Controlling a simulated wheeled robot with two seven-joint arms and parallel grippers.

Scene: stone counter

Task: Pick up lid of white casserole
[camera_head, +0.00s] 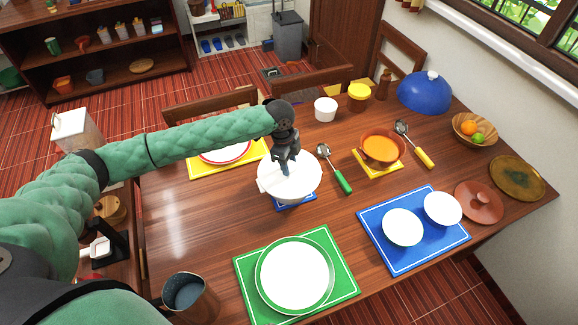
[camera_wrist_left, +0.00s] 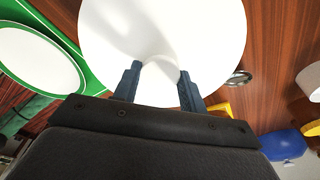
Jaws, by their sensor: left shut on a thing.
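The white casserole (camera_head: 268,190) stands on a small blue mat near the middle of the wooden table, its round white lid (camera_head: 306,176) over it. My left gripper (camera_head: 287,170) comes down on the lid's centre from above. In the left wrist view, the white lid (camera_wrist_left: 205,35) fills the upper middle, and the two fingers of my left gripper (camera_wrist_left: 157,82) stand on either side of its pale knob, shut on it. The lid hides the inside of the casserole. I cannot tell whether the lid rests on the rim or is slightly raised. My right gripper is not in view.
A green-handled ladle (camera_head: 343,182) lies just right of the casserole. An orange pot (camera_head: 381,160) stands beyond it. A green-rimmed plate (camera_head: 270,275) is in front, and a red-rimmed plate (camera_head: 225,155) behind left. Bare table (camera_head: 190,215) lies to the left.

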